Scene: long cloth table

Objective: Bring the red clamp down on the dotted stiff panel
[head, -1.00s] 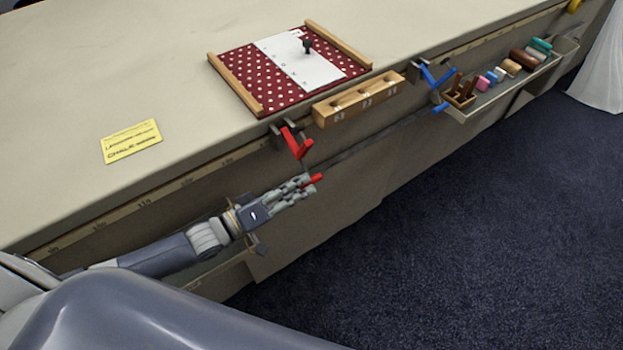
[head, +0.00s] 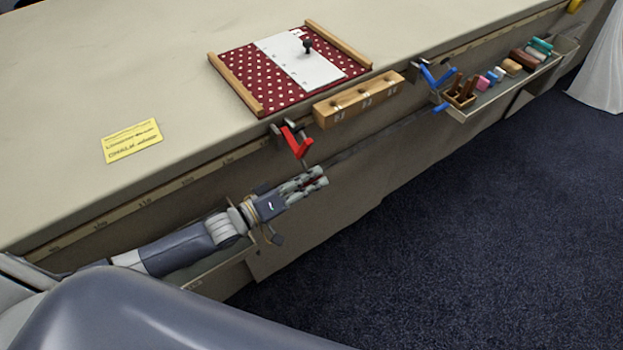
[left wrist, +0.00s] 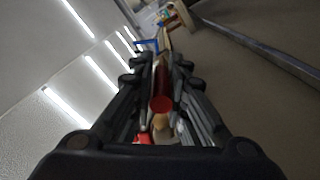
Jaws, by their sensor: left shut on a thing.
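The dotted stiff panel (head: 235,65) is dark red with white dots. It lies flat on the table near the front edge, with a white sheet (head: 300,62) over its middle. The red clamp (head: 294,140) sits on the table's front edge by the panel's near corner; whether its jaw touches the panel is too small to tell. My left gripper (head: 318,177) is below the clamp, in front of the table's side, shut on the clamp's red handle. The handle's red round end (left wrist: 161,104) shows between the fingers in the left wrist view. My right gripper is not in view.
A wooden block with slots (head: 358,99) sits at the table edge right of the red clamp. A blue clamp (head: 436,76) and a tray (head: 500,99) of coloured pieces follow farther right. A yellow card (head: 132,141) lies on the left. The floor in front is clear.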

